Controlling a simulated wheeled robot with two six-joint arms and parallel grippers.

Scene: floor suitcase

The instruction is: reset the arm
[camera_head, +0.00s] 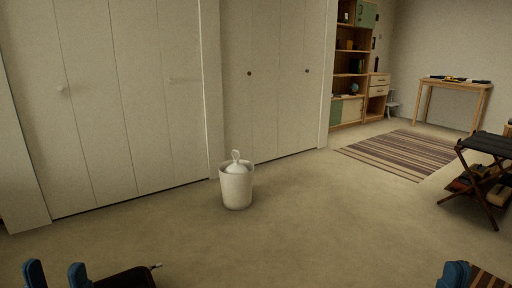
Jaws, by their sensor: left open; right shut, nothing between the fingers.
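My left gripper (56,275) is at the bottom left edge of the head view. Its two blue fingers stand apart, with nothing seen between them. My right gripper (454,275) is at the bottom right edge. Only its blue finger part shows, as one closed block, and it holds nothing that I can see. The rest of both arms is cut off by the lower edge of the picture.
A dark thing (128,278) lies beside my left gripper, mostly cut off. A striped brown thing (490,281) shows beside my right gripper. A white bin (237,190) stands before the closet doors (140,100). A folding stool (488,145) stands right. The middle floor is clear.

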